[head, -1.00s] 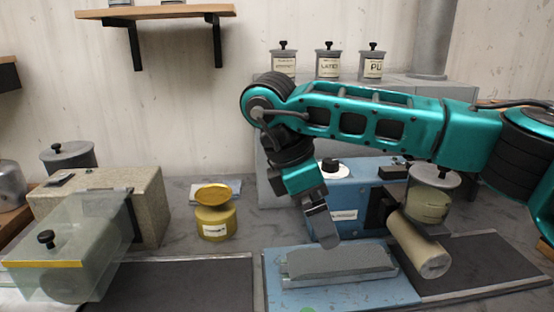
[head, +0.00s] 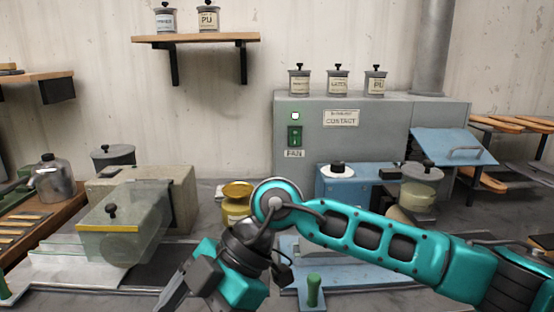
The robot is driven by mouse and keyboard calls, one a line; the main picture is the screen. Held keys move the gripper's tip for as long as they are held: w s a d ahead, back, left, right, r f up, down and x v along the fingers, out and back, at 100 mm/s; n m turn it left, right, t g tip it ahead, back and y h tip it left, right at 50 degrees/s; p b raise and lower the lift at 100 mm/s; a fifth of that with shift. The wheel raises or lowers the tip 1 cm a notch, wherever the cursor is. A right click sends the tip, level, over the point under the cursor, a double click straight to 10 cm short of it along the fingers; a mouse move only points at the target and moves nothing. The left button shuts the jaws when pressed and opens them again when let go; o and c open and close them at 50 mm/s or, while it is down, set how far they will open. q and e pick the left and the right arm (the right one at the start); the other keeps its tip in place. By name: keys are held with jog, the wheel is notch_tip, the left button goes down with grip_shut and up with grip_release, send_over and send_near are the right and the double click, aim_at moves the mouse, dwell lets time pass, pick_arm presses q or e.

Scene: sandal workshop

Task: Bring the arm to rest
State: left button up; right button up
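My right arm comes in from the right, low across the front of the bench, and bends at a teal joint in the middle. Its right gripper (head: 178,288) points down and to the left at the bottom of the view. The fingertips run close to the lower edge, so I cannot tell whether they are open or shut. I see nothing clearly held. My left gripper is not in view.
A yellow tin (head: 236,204) stands behind the arm's elbow. A clear-lidded box (head: 120,225) is on the left. A blue machine (head: 345,187) and a green-handled tool (head: 314,290) are near the arm. A grey cabinet (head: 380,120) stands behind.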

jog(key=s+a+r+n+g+y, duration=0.1)
jog(key=s+a+r+g+y, duration=0.15)
jog(key=a+r+y, duration=0.35)
jog(key=w+d+r+m+t+y, duration=0.4)
jog(key=r+m+t+y, duration=0.2)
jog(key=r+t+y, duration=0.3)
jog(key=w+d+f+m+t+h, duration=0.3)
jog(key=w+d+m+t+h, duration=0.3)
jog(key=m+t, duration=0.3)
jog(key=w+d+f+m+t+h, duration=0.4)
jog(key=w+d+m+t+h, duration=0.15)
jog(key=d+m+t, duration=0.35)
jog(key=s+d+f+m+g+h, duration=0.25)
jog(key=d+f+h, duration=0.3)
jog(key=f, duration=0.35)
jog(key=s+d+f+m+g+h, duration=0.1)
jog(key=s+d+f+g+h, duration=0.3)
jog(key=d+f, duration=0.45)
jog(key=s+d+f+n+g+h, duration=0.1)
jog(key=s+d+f+g, duration=0.1)
jog(key=s+f+g, duration=0.55)
jog(key=s+d+f+n+g, duration=0.1)
jog(key=s+d+f+g, duration=0.3)
jog(key=s, duration=0.6)
jog(key=w+a+f+t+y, duration=0.1)
jog(key=w+a+f+t, duration=0.3)
jog(key=w+f+t, duration=0.3)
jog(key=shift+w+a+f+t+y, duration=0.15)
jog(key=shift+w+f+t+y, duration=0.15)
jog(key=shift+f+t, duration=0.85)
